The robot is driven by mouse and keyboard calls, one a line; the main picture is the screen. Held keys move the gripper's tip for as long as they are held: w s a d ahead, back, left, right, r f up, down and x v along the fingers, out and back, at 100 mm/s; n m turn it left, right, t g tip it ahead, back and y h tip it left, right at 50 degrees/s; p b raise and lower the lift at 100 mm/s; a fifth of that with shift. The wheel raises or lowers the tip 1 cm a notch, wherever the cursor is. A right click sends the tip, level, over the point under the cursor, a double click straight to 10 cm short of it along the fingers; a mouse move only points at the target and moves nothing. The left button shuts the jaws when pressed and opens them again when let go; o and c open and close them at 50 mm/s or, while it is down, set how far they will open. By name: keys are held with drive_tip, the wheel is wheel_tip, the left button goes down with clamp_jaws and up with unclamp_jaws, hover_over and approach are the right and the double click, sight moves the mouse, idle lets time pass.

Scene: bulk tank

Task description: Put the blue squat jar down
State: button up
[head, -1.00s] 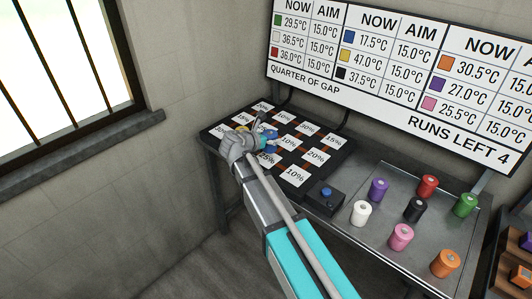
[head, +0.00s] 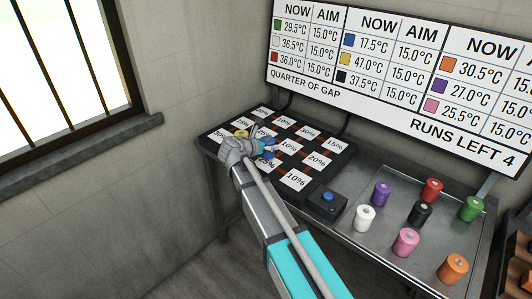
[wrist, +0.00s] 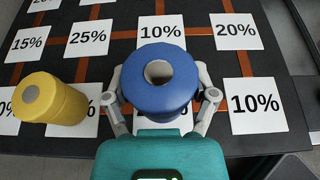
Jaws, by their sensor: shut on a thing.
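The blue squat jar (wrist: 157,95) is held between the two fingers of my gripper (wrist: 163,97), which is shut on it. In the wrist view its round top with a hollow centre faces the camera. It covers part of the black board below; I cannot tell whether it touches the board. In the head view my gripper (head: 258,148) is over the board's near left part, and the blue jar (head: 268,153) shows partly behind it. The black board (head: 325,167) carries white percentage cards between orange-brown lines.
A yellow jar (wrist: 64,100) stands on the board, left of the blue jar; it also shows in the head view (head: 242,133). A box with a blue button (head: 327,203) sits beside the board. Several coloured jars stand on the metal tray (head: 385,243). The wall sign reads RUNS LEFT 4.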

drive_tip(key=shift+w+f+b, duration=0.1)
drive_tip(key=shift+f+b, duration=1.3)
drive_tip(key=shift+f, duration=0.3)
drive_tip(key=shift+f, duration=0.1)
drive_tip(key=o, duration=1.1)
drive_tip(key=shift+a+r, duration=0.1)
drive_tip(key=shift+r, duration=0.2)
drive_tip(key=shift+s+a+r+p, duration=0.2)
drive_tip(key=shift+s+p, duration=0.1)
drive_tip(key=shift+s, duration=0.1)
drive_tip(key=shift+p+v, duration=2.05)
drive_tip(key=shift+v, duration=3.4)
